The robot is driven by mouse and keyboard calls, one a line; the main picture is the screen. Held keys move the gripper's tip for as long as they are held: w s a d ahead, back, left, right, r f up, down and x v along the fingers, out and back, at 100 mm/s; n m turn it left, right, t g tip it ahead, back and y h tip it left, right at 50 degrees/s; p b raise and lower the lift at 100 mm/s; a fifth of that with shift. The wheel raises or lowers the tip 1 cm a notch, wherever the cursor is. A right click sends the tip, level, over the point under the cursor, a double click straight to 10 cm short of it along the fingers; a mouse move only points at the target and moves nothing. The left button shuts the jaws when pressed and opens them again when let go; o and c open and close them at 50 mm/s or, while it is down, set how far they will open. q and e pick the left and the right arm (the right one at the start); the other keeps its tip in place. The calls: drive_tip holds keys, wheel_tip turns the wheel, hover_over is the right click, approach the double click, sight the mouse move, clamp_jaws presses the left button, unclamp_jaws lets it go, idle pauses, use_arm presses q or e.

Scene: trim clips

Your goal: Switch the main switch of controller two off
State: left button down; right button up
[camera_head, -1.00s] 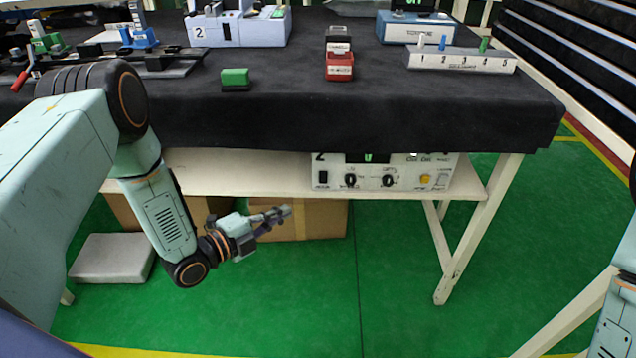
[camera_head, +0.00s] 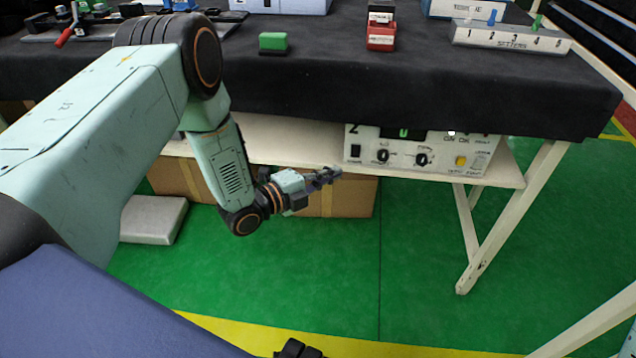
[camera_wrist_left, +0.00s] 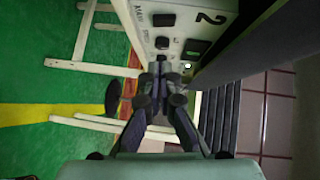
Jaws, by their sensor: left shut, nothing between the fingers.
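Controller two (camera_head: 400,160) is a pale box marked "2" on the shelf under the table, partly shaded by the black cloth. Its black rocker switch (camera_head: 356,152) is at the left of the front panel, below the "2". My left gripper (camera_head: 338,172) is shut and empty, just left of and a little below the switch in the head view, with no contact visible. In the left wrist view the shut fingertips (camera_wrist_left: 160,75) are in front of the panel (camera_wrist_left: 212,48), which has several dark controls; I cannot tell which is the switch.
Two dark knobs (camera_head: 383,156) (camera_head: 421,160) and a yellow button (camera_head: 460,161) are on the same panel. The white shelf (camera_head: 285,150) and the black cloth edge (camera_head: 430,95) lie close to the gripper. A cardboard box (camera_head: 345,197) stands below. Green floor is clear in front.

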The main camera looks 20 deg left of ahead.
sight(356, 154)
use_arm(q)
drive_tip(key=w+b, duration=0.1)
drive_tip(key=w, duration=0.1)
drive_tip(key=w+b, duration=0.1)
drive_tip(key=w, duration=0.2)
drive_tip(key=w+d+f+b, duration=0.1)
drive_tip(key=w, duration=0.1)
drive_tip(key=shift+w, duration=0.25)
drive_tip(key=shift+w+f, duration=0.2)
drive_tip(key=shift+a+r, duration=0.1)
drive_tip(key=shift+r, duration=0.05)
